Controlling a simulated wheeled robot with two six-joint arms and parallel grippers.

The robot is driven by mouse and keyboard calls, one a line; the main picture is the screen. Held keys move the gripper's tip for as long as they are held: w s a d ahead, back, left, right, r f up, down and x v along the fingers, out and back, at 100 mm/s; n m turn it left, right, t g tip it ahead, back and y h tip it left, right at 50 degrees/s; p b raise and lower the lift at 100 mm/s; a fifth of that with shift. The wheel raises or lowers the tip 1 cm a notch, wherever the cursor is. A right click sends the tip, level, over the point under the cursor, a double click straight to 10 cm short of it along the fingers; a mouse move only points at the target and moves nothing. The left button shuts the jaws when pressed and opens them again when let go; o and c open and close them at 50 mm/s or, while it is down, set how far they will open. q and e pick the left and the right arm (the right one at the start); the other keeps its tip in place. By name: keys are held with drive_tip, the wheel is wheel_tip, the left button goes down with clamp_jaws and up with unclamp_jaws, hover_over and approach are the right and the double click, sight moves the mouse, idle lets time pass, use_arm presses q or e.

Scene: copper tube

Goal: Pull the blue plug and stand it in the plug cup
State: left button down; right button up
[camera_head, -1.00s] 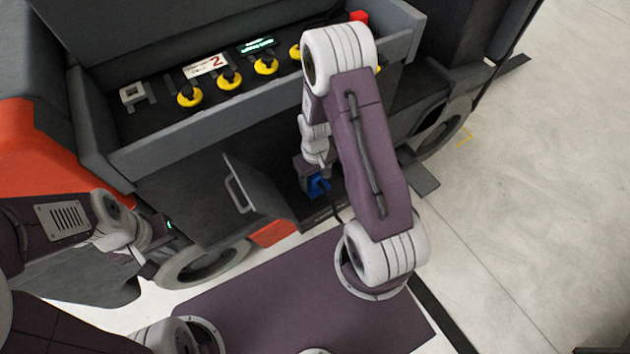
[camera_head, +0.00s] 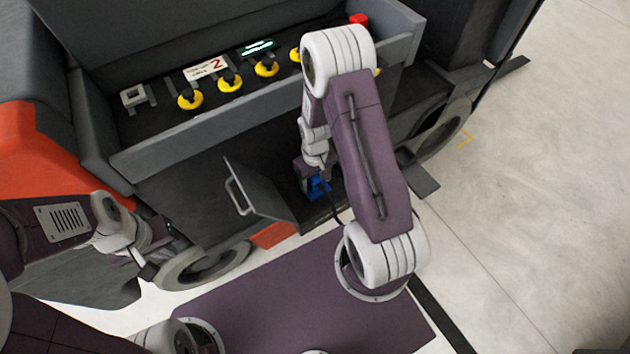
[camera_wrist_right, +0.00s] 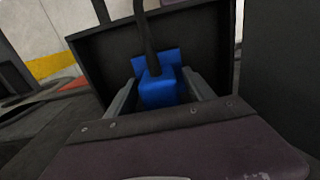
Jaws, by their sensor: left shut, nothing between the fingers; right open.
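The blue plug (camera_head: 318,187) sits low at the open compartment of the dark machine, with a black cable running from it. In the right wrist view the blue plug (camera_wrist_right: 158,88) lies between the two fingers of my right gripper (camera_wrist_right: 160,95), which is open around it. The cable rises from the plug's far side. In the head view my right arm hides most of this gripper. My left gripper (camera_head: 138,257) is shut and empty at the left, near a wheel. I cannot make out the plug cup in these views.
An open compartment door with a handle (camera_head: 238,196) stands just left of the plug. A red button (camera_head: 359,18) is at the back right. Clear floor lies to the right.

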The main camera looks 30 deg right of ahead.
idle(0.3)
clamp_jaws()
drive_tip(key=shift+r, duration=0.15)
drive_tip(key=shift+r+p, duration=2.9)
drive_tip(key=shift+p, duration=0.1)
